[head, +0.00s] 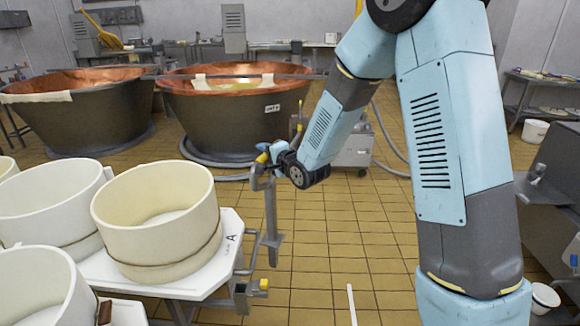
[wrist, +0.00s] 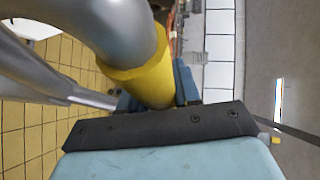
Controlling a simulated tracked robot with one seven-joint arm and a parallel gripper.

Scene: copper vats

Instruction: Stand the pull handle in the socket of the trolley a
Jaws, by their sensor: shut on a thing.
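My gripper (head: 268,158) is shut on the pull handle. The pull handle (head: 271,210) is a grey bar with a bent top, and it hangs nearly upright. In the wrist view the handle's yellow sleeve (wrist: 138,75) lies between the fingers, and a curved grey tube runs up from it. Trolley a (head: 215,270) has a white top marked A, at the lower left. A grey fitting (head: 243,296) with a yellow knob (head: 263,285) sits at its right end, probably the socket. The handle's lower end is above and right of this fitting, seemingly apart from it. The socket's opening cannot be made out.
A large cream mould (head: 158,245) stands on trolley a, with other moulds left of it. Two copper vats (head: 235,115) stand behind. A hose (head: 230,176) lies on the floor. Tiled floor is free right of the trolley, where a thin white strip (head: 351,305) shows.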

